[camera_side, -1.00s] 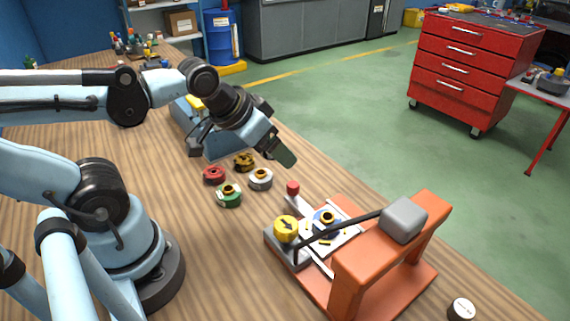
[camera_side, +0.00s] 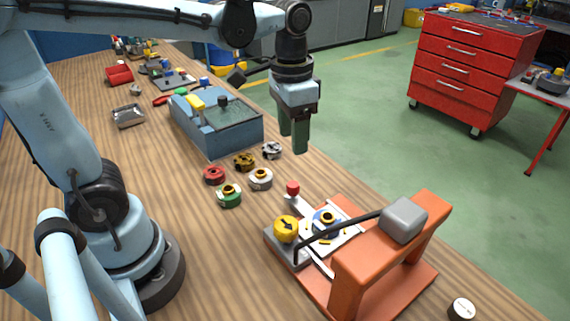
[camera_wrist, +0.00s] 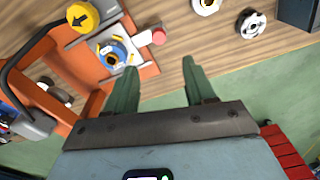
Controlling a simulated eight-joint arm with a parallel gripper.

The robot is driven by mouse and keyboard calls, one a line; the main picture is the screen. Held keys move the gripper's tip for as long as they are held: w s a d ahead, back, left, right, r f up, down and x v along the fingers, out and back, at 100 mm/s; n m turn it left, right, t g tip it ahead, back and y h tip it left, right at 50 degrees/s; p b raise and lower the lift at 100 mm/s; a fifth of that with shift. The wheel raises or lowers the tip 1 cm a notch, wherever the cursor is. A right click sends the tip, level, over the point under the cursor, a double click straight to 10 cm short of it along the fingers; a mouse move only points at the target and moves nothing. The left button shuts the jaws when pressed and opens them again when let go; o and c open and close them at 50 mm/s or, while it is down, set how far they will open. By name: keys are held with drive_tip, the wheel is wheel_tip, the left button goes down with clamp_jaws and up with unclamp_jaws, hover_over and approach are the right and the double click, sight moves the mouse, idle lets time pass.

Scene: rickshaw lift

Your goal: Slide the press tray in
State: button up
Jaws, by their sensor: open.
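The press is an orange frame (camera_side: 345,280) with a grey block on top, at the front right of the bench in the side view. Its light tray (camera_side: 345,235) carries a blue piece with a yellow ring (camera_side: 326,218) and has a red knob (camera_side: 292,188) at its outer end. The tray sticks out of the frame on the knob side. A yellow dial with a black arrow (camera_side: 286,229) sits beside it. In the wrist view the red knob (camera_wrist: 158,36) lies beyond the fingertips. My gripper (camera_side: 293,143) points down, open and empty, above and behind the knob, not touching it.
Several round parts, including a red one (camera_side: 214,175) and a green one (camera_side: 229,196), lie left of the knob. A blue-grey box (camera_side: 215,138) stands behind them. A white round piece (camera_side: 461,309) lies right of the press. The bench's right edge is close.

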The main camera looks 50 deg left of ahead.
sight(293, 184)
drive_tip(key=shift+w+f, duration=0.1)
drive_tip(key=shift+w, duration=0.05)
wheel_tip(293, 184, down, 12)
drive_tip(key=shift+r, duration=0.1)
idle(0.6)
clamp_jaws()
idle(0.4)
